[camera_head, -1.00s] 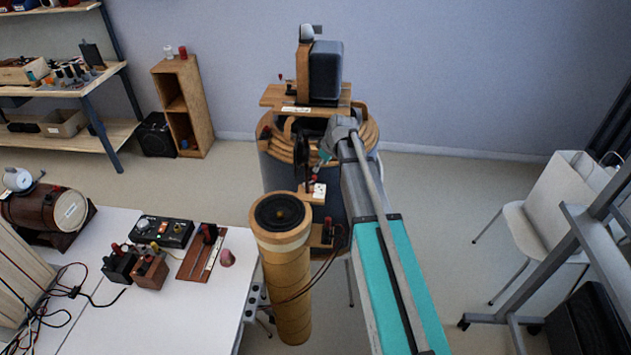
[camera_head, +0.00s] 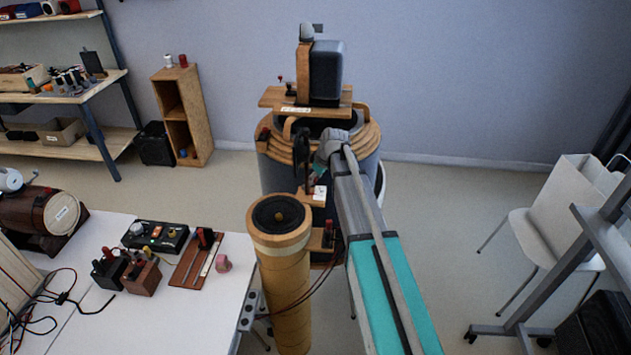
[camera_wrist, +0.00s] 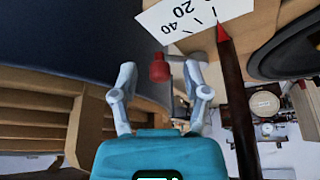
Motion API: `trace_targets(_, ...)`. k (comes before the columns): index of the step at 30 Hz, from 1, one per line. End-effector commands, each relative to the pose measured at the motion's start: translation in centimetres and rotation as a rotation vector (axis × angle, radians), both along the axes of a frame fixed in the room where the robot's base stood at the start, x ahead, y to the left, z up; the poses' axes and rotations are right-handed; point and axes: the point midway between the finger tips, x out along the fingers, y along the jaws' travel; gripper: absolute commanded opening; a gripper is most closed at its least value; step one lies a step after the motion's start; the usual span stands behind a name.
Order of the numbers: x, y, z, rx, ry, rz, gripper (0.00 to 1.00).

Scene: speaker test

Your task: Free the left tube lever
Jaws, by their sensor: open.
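In the wrist view a red knob (camera_wrist: 160,68) sits between the two grey fingertips of my gripper (camera_wrist: 162,82). My gripper is open, with a finger on each side of the knob. I cannot tell whether either finger touches it. A dark rod with a red pointed tip (camera_wrist: 235,95) stands just right of the fingers, its tip at a white scale card (camera_wrist: 190,20) marked 20 and 40. In the head view my gripper (camera_head: 316,174) is behind the wooden tube (camera_head: 288,285), near a small white card (camera_head: 319,192). My wrist partly hides the mechanism there.
A large grey drum with stacked wooden rings (camera_head: 365,147) stands behind, carrying a dark speaker box (camera_head: 326,75). A white table (camera_head: 190,315) with control boxes is at left. Red and dark wires hang beside the tube. A white chair (camera_head: 530,225) is at right.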

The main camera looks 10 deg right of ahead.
Motion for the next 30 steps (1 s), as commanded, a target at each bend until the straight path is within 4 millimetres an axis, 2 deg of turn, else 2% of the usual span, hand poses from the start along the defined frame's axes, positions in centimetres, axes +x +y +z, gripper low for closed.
trace_targets(11,0.04,0.02,-0.1,0.0,0.0,0.0,0.58)
trace_targets(20,0.04,0.01,-0.11,0.0,0.0,-0.001,0.03)
trace_targets(21,0.04,0.01,-0.11,0.0,0.0,-0.001,0.0)
trace_targets(30,-0.13,0.01,-0.12,0.0,0.001,-0.023,0.0)
